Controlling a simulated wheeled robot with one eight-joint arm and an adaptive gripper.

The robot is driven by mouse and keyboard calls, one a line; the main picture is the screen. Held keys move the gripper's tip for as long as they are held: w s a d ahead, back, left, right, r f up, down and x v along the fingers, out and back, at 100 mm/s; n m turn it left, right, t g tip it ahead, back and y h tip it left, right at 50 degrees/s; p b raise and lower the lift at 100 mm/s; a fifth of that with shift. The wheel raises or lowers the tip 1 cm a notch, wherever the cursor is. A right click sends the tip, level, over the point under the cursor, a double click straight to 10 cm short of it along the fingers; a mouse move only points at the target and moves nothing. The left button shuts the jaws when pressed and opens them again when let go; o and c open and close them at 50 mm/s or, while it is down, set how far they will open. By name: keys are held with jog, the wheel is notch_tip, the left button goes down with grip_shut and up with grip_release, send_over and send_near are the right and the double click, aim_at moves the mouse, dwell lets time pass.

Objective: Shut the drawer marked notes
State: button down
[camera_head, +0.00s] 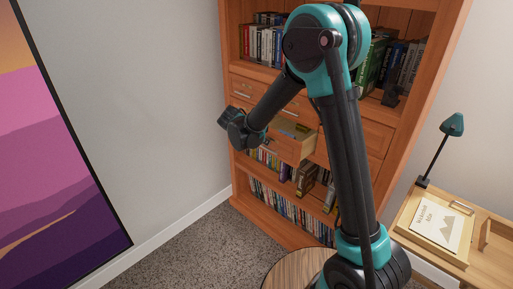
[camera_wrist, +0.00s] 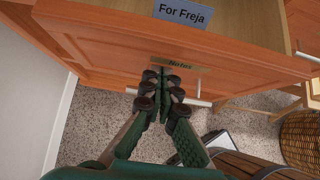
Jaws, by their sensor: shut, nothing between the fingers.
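The drawer marked notes (camera_wrist: 110,47) stands pulled out in the wrist view, with its "Notes" label (camera_wrist: 184,65) on the wooden front and a pale handle (camera_wrist: 198,102) below. In the head view the open drawer (camera_head: 294,150) juts from the bookcase, partly hidden by my arm. My gripper (camera_wrist: 165,82) is shut and empty, its fingertips at the drawer front beside the label. I cannot tell whether they touch it. A blue-grey card reading "For Freja" (camera_wrist: 181,12) shows inside the drawer.
The wooden bookcase (camera_head: 239,166) holds books above and below the drawer row. A side table (camera_head: 410,222) with a teal lamp (camera_head: 452,125) stands at the right. A round wooden top (camera_head: 290,268) is near the front. Carpet lies clear left of the bookcase.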

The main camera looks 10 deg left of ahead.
aim_at(283, 132)
jog(key=w+d, duration=0.2)
jog(key=w, duration=0.1)
jog(key=w+d, duration=0.5)
jog(key=w, duration=0.1)
jog(key=shift+w+d, duration=0.25)
jog(key=shift+w, duration=0.05)
jog(key=shift+w+d, duration=0.15)
jog(key=shift+w, duration=0.1)
jog(key=shift+r, duration=0.15)
